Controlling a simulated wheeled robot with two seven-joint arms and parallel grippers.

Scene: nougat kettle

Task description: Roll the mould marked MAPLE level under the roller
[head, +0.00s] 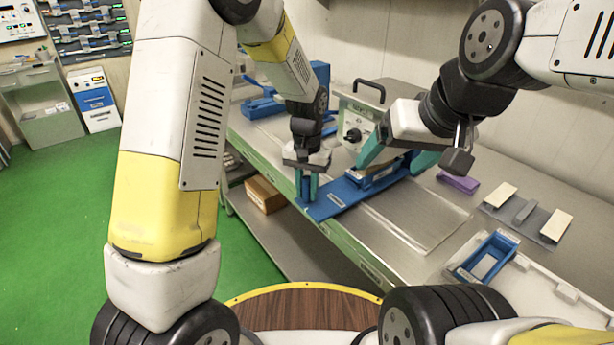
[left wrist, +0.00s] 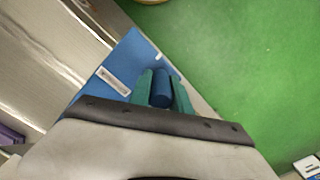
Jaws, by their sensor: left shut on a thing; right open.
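A long blue board (head: 337,197) with a white label lies across the bench's front edge; it also shows in the left wrist view (left wrist: 128,62). My left gripper (head: 307,186) is shut on the upright blue post (left wrist: 162,88) at the board's near end. A blue piece with a tan top (head: 372,174) sits toward the board's far end. My right gripper (head: 398,160) is open, its teal fingers on either side of that piece; contact is unclear. A blue open-frame mould (head: 484,258) stands at the right. No label reads clearly as MAPLE, and I cannot identify the roller.
A grey machine (head: 355,120) with a black knob and handle stands behind the board. Blue fixtures (head: 262,107) are at the back left. A purple block (head: 457,182) and cream pieces (head: 556,225) lie at the right. A metal sheet (head: 420,222) lies flat and clear.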

